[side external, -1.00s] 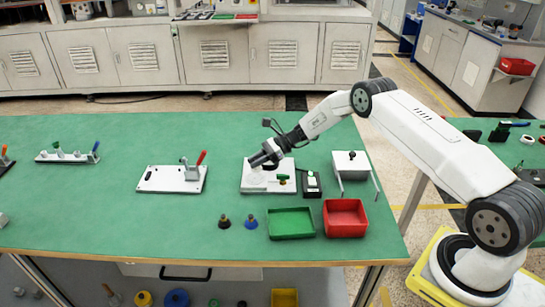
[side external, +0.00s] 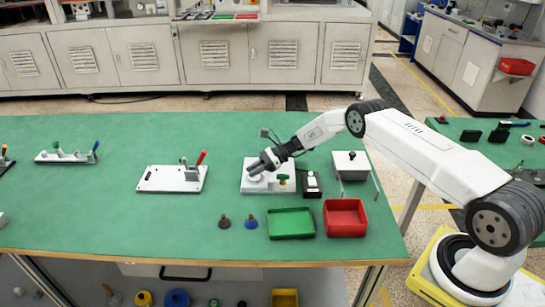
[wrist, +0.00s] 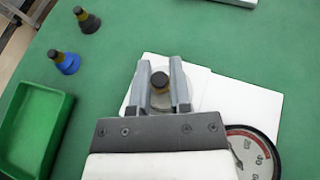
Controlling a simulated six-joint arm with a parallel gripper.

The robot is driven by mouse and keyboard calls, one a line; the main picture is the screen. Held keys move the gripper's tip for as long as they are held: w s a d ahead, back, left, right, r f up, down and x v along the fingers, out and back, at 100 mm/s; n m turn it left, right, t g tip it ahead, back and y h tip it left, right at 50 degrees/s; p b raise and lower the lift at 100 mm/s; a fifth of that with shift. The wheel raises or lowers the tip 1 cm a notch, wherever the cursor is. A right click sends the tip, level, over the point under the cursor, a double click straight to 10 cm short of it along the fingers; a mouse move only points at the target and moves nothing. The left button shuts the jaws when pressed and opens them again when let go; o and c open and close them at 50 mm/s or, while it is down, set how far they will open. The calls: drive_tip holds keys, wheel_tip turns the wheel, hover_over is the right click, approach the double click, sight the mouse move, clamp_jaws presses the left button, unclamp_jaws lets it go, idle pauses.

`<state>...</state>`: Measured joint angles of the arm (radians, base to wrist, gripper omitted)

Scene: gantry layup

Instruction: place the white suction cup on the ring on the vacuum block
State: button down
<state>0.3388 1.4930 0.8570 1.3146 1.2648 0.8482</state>
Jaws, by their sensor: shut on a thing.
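My gripper (wrist: 160,88) has its two fingers closed on the stem of the white suction cup, whose brown, dark-topped fitting (wrist: 160,79) shows between the fingertips in the wrist view. A pale round shape shows below the fitting. The white vacuum block (side external: 284,188) lies on the green table, and it also shows in the wrist view (wrist: 206,92). In the side view my gripper (side external: 254,172) is low over the block's left part. The ring is hidden under the cup and fingers, and I cannot tell whether the cup touches it.
A black cup (side external: 224,222) and a blue cup (side external: 250,222) stand in front of the block. A green tray (side external: 291,236) and a red bin (side external: 345,230) are nearby. A gauge (wrist: 252,152) is close to my gripper. A clamp plate (side external: 160,180) lies left, with clear table between.

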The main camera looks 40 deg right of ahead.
drive_tip(key=shift+f, duration=0.2)
drive_tip(key=c, duration=0.6)
unclamp_jaws()
drive_tip(key=shift+o, duration=0.2)
drive_tip(key=shift+r, duration=0.2)
drive_tip(key=shift+d+r, duration=0.1)
drive_tip(key=shift+d, duration=0.1)
drive_tip(key=v, duration=1.1)
drive_tip(key=shift+s+d, duration=0.2)
drive_tip(key=shift+d, duration=0.05)
